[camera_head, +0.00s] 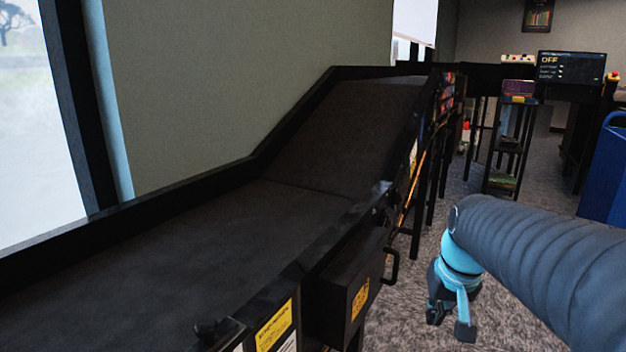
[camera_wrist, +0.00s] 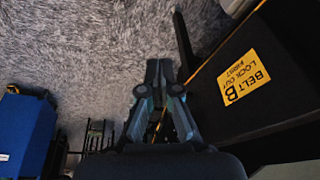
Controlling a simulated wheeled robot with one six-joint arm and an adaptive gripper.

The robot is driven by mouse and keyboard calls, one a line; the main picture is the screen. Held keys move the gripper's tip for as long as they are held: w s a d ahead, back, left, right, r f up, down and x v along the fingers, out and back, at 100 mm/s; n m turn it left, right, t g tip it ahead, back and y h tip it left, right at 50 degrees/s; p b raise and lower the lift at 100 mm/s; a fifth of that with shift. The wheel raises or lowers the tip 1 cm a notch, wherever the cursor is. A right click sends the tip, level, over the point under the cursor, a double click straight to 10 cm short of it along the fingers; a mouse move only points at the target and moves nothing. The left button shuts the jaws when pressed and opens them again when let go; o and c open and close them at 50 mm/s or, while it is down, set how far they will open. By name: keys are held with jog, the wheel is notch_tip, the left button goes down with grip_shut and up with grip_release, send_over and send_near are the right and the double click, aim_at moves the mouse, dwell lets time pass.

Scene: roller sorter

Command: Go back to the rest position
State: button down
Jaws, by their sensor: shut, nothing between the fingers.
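My gripper (camera_head: 453,318) hangs at the end of my grey-sleeved arm at the lower right of the head view. It is to the right of the black conveyor and over the carpet. In the wrist view my gripper (camera_wrist: 159,70) has its fingertips together, with nothing seen between them. The carpet shows behind the fingertips.
A black conveyor (camera_head: 130,265) with an inclined section runs along the left. A black box with a yellow label (camera_head: 360,300) and a handle juts from its side. A small shelf stand (camera_head: 508,145), a screen reading OFF (camera_head: 571,67) and a blue bin (camera_head: 605,175) stand farther back. Carpet (camera_head: 400,270) lies between.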

jog(key=s+a+t, duration=0.1)
jog(key=s+a, duration=0.2)
jog(key=s, duration=0.4)
jog(key=s+a+f+n+t, duration=0.1)
jog(key=s+a, duration=0.2)
jog(key=s, duration=0.4)
jog(key=shift+s+f+n, duration=0.25)
jog(key=shift+s+n, duration=0.05)
